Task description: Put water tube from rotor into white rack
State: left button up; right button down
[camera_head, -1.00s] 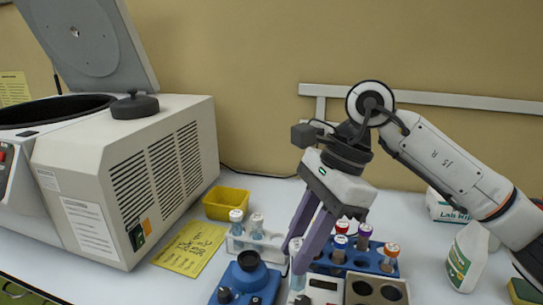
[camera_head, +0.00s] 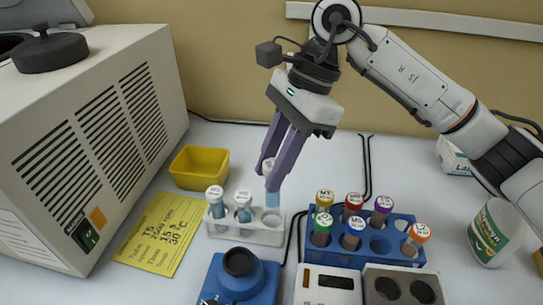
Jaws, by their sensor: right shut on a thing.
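My right gripper (camera_head: 270,180) is shut on a tube with a white cap and light blue liquid (camera_head: 273,197). The tube is upright above the right end of the small white rack (camera_head: 245,236), over its right hole. A finger hides part of the tube, and I cannot tell whether its tip touches the rack. Two other white-capped tubes (camera_head: 215,200) stand in the rack's left and middle holes. The centrifuge (camera_head: 130,60) that would hold the rotor is at the left; its bowl is mostly out of view. My left gripper is not in view.
A blue rack (camera_head: 400,250) with several colour-capped tubes stands right of the white rack. A yellow bin (camera_head: 200,168) is behind it, a yellow note (camera_head: 160,235) to its left, and a blue mixer (camera_head: 240,278) in front. White bottles stand at the right.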

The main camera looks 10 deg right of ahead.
aim_at(272, 199)
notch_tip(272, 199, down, 6)
jog(key=b, duration=0.2)
jog(key=shift+r+b, duration=0.25)
jog(key=shift+b, duration=0.05)
jog(key=shift+w+f+b, duration=0.1)
jog(key=shift+f+b, duration=0.95)
jog(key=shift+f, duration=0.25)
jog(key=c, duration=1.4)
grip_release()
jog(key=shift+o, duration=0.2)
